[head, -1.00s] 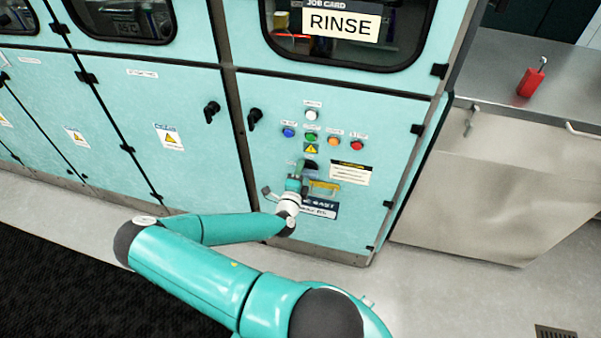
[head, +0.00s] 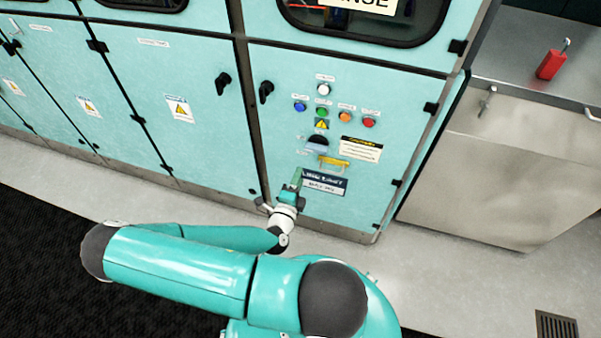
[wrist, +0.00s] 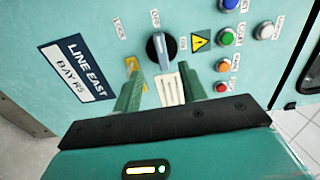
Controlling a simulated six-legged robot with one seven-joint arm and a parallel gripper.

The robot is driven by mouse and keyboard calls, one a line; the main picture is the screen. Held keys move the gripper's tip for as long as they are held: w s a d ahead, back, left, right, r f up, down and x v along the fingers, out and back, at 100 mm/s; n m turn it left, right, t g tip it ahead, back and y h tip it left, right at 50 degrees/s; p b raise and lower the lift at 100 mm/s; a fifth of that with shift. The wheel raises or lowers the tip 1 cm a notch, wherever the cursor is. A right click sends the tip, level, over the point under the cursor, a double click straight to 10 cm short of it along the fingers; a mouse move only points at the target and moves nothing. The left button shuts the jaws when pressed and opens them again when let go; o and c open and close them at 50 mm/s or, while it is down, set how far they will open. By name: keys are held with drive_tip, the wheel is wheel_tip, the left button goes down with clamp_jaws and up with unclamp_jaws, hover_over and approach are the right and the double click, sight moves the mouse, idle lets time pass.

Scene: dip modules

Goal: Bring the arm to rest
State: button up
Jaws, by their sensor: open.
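My gripper (head: 296,181) is in front of the lower part of the teal control panel (head: 285,215), below the rotary switch and by the dark LINE EAST plate (head: 325,183). In the wrist view my gripper (wrist: 158,78) has its two fingers spread, with nothing held between them. The rotary switch (wrist: 160,47) shows beyond the fingertips, with a grey handle on a black disc. It also shows in the head view (head: 317,143). My arm is bent, with its elbow out to the left.
Blue (head: 300,107), green (head: 322,112), orange (head: 345,117) and red (head: 369,121) buttons sit above the switch. A yellow handle (head: 334,163) is just below it. A steel counter (head: 515,85) with a red object (head: 551,65) stands at right. Pale floor lies in front.

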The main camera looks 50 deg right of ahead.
idle(0.6)
drive_tip(key=s+a+r+n+y, duration=0.1)
drive_tip(key=a+r+n+y, duration=0.4)
drive_tip(key=a+r+n, duration=0.4)
drive_tip(key=s+a+r+n+g+y, duration=0.1)
drive_tip(key=a+r+n+y, duration=0.5)
drive_tip(key=r, duration=1)
drive_tip(key=s+a+r+n+y, duration=0.2)
drive_tip(key=a+r+n+y, duration=0.3)
drive_tip(key=a+r+n, duration=0.7)
drive_tip(key=n, duration=0.4)
drive_tip(key=shift+a+r+y, duration=0.2)
drive_tip(key=shift+a+y, duration=0.1)
drive_tip(key=shift+a, duration=0.1)
